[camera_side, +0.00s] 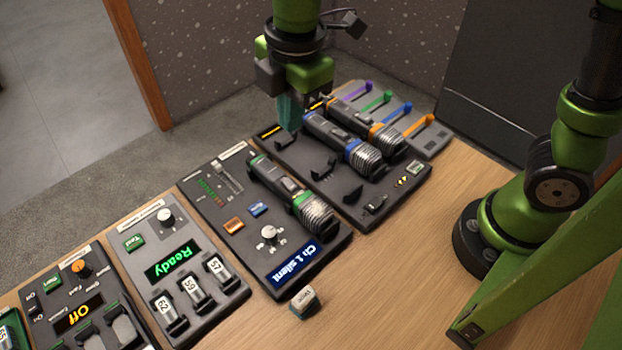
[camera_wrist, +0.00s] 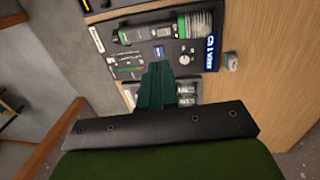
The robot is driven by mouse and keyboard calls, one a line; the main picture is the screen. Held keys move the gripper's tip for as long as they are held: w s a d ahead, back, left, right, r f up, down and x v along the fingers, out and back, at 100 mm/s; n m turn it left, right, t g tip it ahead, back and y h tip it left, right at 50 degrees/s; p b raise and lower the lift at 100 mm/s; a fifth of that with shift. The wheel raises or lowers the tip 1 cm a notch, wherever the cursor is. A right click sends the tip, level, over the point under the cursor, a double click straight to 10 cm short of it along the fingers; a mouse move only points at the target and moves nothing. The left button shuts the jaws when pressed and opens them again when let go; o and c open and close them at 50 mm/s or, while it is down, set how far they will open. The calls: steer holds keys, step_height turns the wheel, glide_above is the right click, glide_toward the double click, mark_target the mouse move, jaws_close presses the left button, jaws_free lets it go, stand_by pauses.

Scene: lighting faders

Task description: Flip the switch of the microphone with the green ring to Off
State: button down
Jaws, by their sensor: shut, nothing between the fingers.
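The microphone with the green ring (camera_side: 283,188) lies on the dark panel in the middle of the side view, its silver mesh head toward the lower right. A small switch piece (camera_side: 292,184) shows on its body; its setting is too small to read. The same microphone (camera_wrist: 150,32) lies across the top of the wrist view. The display (camera_side: 296,263) on its panel reads "Ch 1 silent". My gripper (camera_side: 289,125) is shut and empty, teal fingers pointing down, above and beyond the microphone. In the wrist view the closed fingertips (camera_wrist: 158,68) appear below the microphone, apart from it.
Microphones with a blue ring (camera_side: 345,145) and an orange ring (camera_side: 368,125) lie on the neighbouring panel, beside empty cradles. Coloured faders (camera_side: 405,115) stand behind them. A "Ready" panel (camera_side: 178,265) is to the left. A small loose block (camera_side: 305,302) sits on the wooden table (camera_side: 400,270).

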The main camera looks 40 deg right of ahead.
mark_target(287, 181)
steer(key=f, duration=0.4)
steer(key=w+f, duration=0.1)
steer(key=f, duration=0.9)
steer(key=shift+w, duration=0.3)
